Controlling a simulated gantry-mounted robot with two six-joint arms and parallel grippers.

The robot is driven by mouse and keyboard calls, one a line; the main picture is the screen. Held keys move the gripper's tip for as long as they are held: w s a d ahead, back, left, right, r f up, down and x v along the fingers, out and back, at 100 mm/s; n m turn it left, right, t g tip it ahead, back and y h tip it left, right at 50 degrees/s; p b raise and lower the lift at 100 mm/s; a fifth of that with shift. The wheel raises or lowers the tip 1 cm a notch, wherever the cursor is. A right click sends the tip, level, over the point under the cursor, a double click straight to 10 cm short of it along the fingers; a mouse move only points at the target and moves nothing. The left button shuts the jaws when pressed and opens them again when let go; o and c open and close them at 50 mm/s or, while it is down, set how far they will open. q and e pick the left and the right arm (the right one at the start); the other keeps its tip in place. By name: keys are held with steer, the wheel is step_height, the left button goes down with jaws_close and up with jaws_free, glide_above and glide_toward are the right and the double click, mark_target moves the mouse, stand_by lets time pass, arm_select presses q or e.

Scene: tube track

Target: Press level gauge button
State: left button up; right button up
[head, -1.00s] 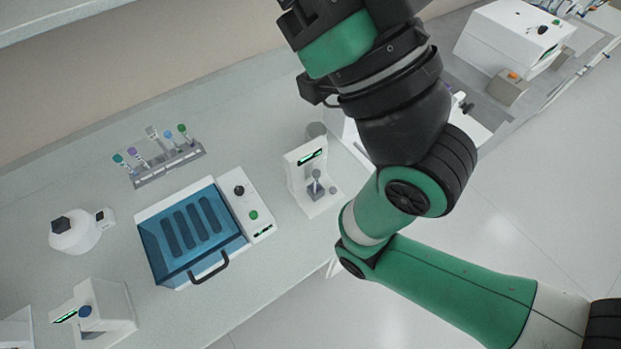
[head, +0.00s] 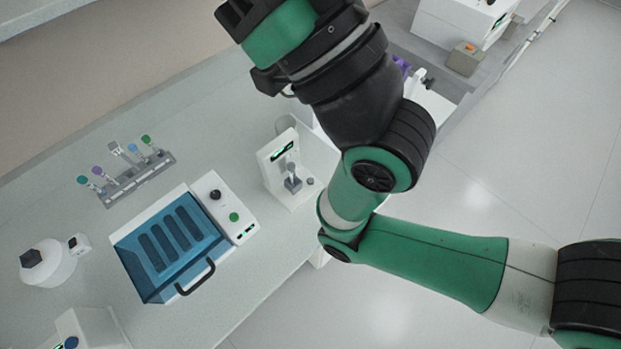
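A white upright device with a small green-lit display (head: 282,149) stands near the right end of the bench; it looks like the level gauge, though no label is readable. A small tube (head: 292,174) stands upright in its grey holder. A small round grey button (head: 310,181) sits on its base, right of the tube. My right arm, green and black, crosses the view just right of the device and runs up past the top edge. Its gripper is not visible. My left arm and gripper are not in view.
A blue-lidded machine (head: 170,246) with a black handle and a control panel (head: 225,208) stands left of the device.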

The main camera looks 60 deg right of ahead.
jaws_close()
stand_by(1.5)
